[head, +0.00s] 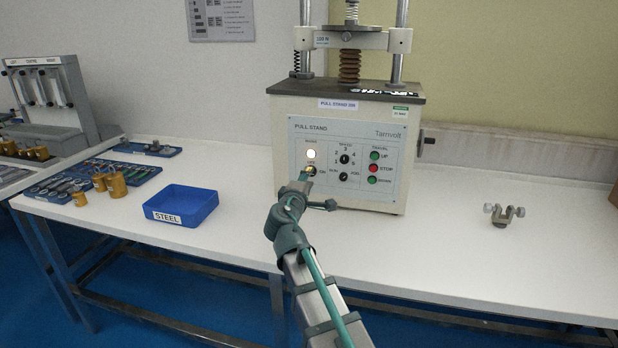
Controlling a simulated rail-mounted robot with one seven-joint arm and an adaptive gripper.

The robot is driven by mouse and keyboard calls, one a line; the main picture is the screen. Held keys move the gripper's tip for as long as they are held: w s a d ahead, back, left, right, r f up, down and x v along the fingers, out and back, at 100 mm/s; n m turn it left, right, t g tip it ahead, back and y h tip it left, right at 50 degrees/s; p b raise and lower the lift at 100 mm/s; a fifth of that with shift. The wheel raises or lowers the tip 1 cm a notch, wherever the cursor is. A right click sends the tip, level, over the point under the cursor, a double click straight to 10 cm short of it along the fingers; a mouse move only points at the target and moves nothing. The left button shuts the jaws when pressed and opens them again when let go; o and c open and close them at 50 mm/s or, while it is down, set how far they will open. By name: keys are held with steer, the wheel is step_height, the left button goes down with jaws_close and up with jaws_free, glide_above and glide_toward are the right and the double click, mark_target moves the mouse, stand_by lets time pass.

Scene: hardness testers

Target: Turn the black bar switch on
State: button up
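The pull stand (345,146) stands on the white bench, its control panel facing me. At the panel's left, under a bright white round lamp (310,154), a dark switch (312,171) with a yellowish surround is mostly hidden by my gripper; its bar's angle cannot be made out. My gripper (306,176) is right at this switch, its tips touching or very close to it. The fingers are too small and overlapped to show whether they are open or shut.
Two black knobs (344,159) and green and red buttons (373,168) lie right of the switch. A blue STEEL tray (181,204), brass weights (116,185) and tool trays are at left. A metal clamp (502,215) stands at right. The bench front is largely clear.

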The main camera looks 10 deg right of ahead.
steer(key=v, duration=0.9)
steer(key=shift+s+a, duration=0.2)
steer(key=shift+s, duration=0.15)
